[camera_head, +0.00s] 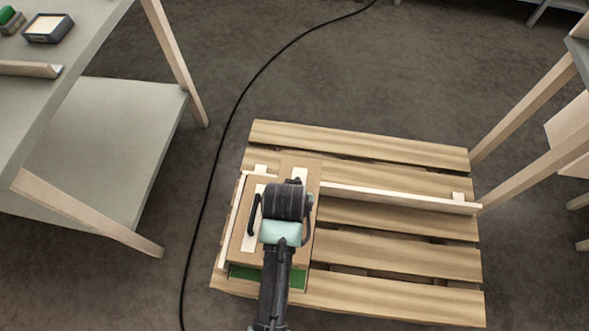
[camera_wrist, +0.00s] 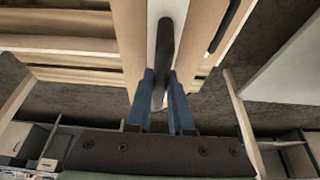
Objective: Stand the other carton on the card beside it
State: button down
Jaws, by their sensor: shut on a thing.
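Two brown cartons stand side by side at the left end of the pallet (camera_head: 400,257). The left carton (camera_head: 236,240) has a pale strip and a black handle (camera_head: 254,215) on top, which also shows in the wrist view (camera_wrist: 228,28). My gripper (camera_wrist: 160,100) is shut on the dark handle (camera_wrist: 165,50) of the right carton (camera_head: 300,165). This carton also has a pale strip (camera_wrist: 163,8). Green card (camera_head: 240,272) shows along the cartons' near edge. My gripper and arm hide much of the right carton, and I cannot tell whether it touches the card.
A pale wooden rail (camera_head: 400,198) runs across the pallet, right of the cartons. The pallet's right part is clear. A grey-topped table (camera_head: 95,35) with a lower shelf (camera_head: 95,150) stands left. Wooden legs (camera_head: 530,105) stand right. A black cable (camera_head: 235,105) crosses the floor.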

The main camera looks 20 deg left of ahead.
notch_tip(320, 180, down, 14)
jog(key=b, duration=0.3)
jog(key=shift+w+b, duration=0.1)
jog(key=shift+b, duration=0.2)
jog(key=shift+f, duration=0.1)
jog(key=c, duration=0.8)
grip_release()
jog(key=p+v, duration=0.4)
jog(key=v, duration=0.8)
